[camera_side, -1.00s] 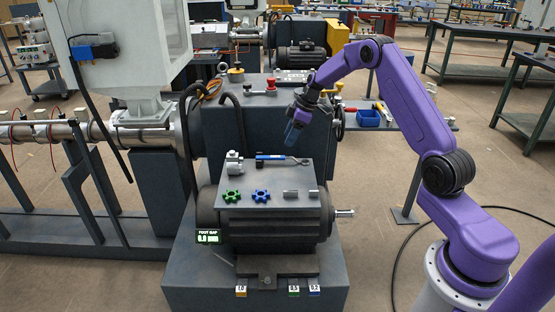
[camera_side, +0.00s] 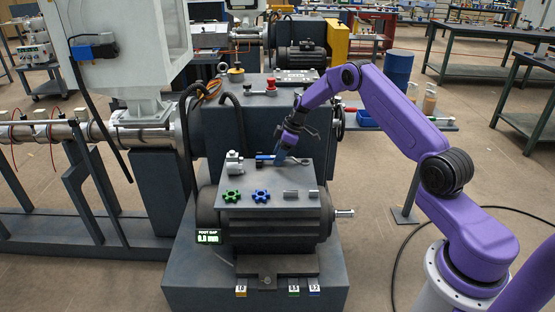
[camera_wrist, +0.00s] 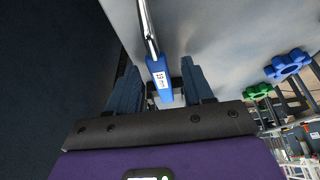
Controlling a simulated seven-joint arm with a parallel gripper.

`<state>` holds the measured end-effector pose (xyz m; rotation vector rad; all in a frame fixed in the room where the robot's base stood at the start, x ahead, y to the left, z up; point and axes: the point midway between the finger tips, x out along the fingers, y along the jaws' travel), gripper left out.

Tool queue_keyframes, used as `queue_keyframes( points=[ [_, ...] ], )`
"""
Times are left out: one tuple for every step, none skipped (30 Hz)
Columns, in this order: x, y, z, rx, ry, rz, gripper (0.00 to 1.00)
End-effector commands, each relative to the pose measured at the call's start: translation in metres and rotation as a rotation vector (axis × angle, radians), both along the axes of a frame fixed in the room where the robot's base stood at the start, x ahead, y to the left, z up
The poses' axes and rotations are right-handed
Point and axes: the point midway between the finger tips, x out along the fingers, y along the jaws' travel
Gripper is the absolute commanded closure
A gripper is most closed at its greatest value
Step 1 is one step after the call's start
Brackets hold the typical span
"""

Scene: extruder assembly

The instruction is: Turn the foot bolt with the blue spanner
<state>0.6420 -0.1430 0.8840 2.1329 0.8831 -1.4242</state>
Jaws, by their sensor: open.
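The blue spanner (camera_side: 265,157) lies on the grey top plate of the motor, partly hidden by my gripper in the side view. In the wrist view its blue handle (camera_wrist: 159,80), with a white size label, lies between my two fingers, and its metal shank runs away toward the top. My gripper (camera_side: 280,161) points down at the plate, over the spanner's right part. In the wrist view my gripper (camera_wrist: 161,88) is open, with a finger apart on each side of the handle. What looks like the foot bolt (camera_side: 267,280) is low on the motor's front foot.
On the plate are a green star-shaped part (camera_side: 232,196), a blue one (camera_side: 261,195), grey cylinders (camera_side: 300,194) and a grey fitting (camera_side: 233,163). A foot gap display (camera_side: 208,237) hangs at the motor's left. Numbered tags (camera_side: 241,291) line the base's front. A hose (camera_side: 187,135) stands left.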

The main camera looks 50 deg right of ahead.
Motion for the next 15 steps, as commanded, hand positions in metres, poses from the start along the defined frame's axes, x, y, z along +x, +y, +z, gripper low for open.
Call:
queue_keyframes(
  points=[
    [-0.0001,-0.0001,0.0002,0.000,0.000,0.000,0.49],
    [-0.0001,-0.0001,0.0002,0.000,0.000,0.000,0.49],
    [-0.0001,-0.0001,0.0001,0.000,0.000,0.000,0.62],
    [-0.0002,-0.0002,0.0001,0.000,0.000,0.000,0.72],
    [-0.0003,-0.0001,0.0001,0.000,0.000,0.000,0.81],
    [-0.0002,-0.0002,0.0002,0.000,0.000,0.000,0.94],
    [-0.0003,-0.0003,0.0002,0.000,0.000,0.000,1.00],
    [-0.0003,-0.0003,0.0002,0.000,0.000,0.000,1.00],
    [-0.0003,-0.0003,0.0003,0.000,0.000,0.000,1.00],
    [-0.0001,-0.0004,0.0005,-0.001,-0.001,0.000,1.00],
    [0.0000,-0.0004,0.0005,-0.001,-0.001,0.000,1.00],
    [-0.0001,-0.0005,0.0006,0.000,0.000,-0.001,1.00],
    [-0.0001,-0.0005,0.0006,0.000,0.000,-0.001,1.00],
    [-0.0001,-0.0005,0.0006,0.000,0.000,-0.001,1.00],
    [-0.0001,-0.0006,0.0007,0.000,0.000,-0.001,1.00]
  ],
)
